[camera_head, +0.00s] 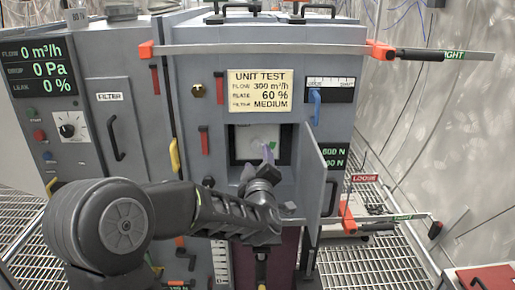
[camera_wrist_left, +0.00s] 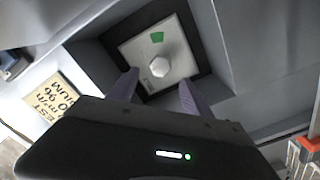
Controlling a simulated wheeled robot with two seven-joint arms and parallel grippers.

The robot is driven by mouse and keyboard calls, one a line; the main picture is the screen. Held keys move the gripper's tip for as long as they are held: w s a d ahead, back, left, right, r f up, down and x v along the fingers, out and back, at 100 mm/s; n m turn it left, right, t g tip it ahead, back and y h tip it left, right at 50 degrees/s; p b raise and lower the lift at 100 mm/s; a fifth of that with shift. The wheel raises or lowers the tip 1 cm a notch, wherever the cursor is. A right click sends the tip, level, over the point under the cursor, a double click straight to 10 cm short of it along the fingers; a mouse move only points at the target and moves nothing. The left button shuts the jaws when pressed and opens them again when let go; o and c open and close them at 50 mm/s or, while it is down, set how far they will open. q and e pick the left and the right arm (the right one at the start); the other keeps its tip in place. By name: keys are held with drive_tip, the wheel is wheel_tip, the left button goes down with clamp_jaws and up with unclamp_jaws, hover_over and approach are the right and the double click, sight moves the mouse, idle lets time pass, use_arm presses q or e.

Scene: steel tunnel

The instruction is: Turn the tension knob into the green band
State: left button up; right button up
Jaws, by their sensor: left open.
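The tension knob (camera_wrist_left: 159,67) is a pale hexagonal knob on a light square plate (camera_wrist_left: 137,54) inside a dark-framed recess. The green band (camera_wrist_left: 157,37) is a short patch on that plate, at the knob's upper side in the wrist view. I cannot make out a pointer on the knob. In the head view the plate (camera_head: 243,145) sits in the recess, partly hidden by my left gripper (camera_head: 264,156). The left gripper's purple fingers also show in the wrist view (camera_wrist_left: 159,80), open, one on each side of the knob and apart from it. My right gripper is not in view.
An open grey door (camera_head: 333,180) stands right of the recess. A blue lever (camera_head: 316,104) and a unit test label (camera_head: 259,91) are above.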

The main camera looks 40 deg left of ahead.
sight(258, 148)
use_arm(q)
drive_tip(key=shift+p+x, duration=0.4)
drive_tip(key=shift+x, duration=3.55)
drive_tip(key=shift+f, duration=0.1)
clamp_jaws()
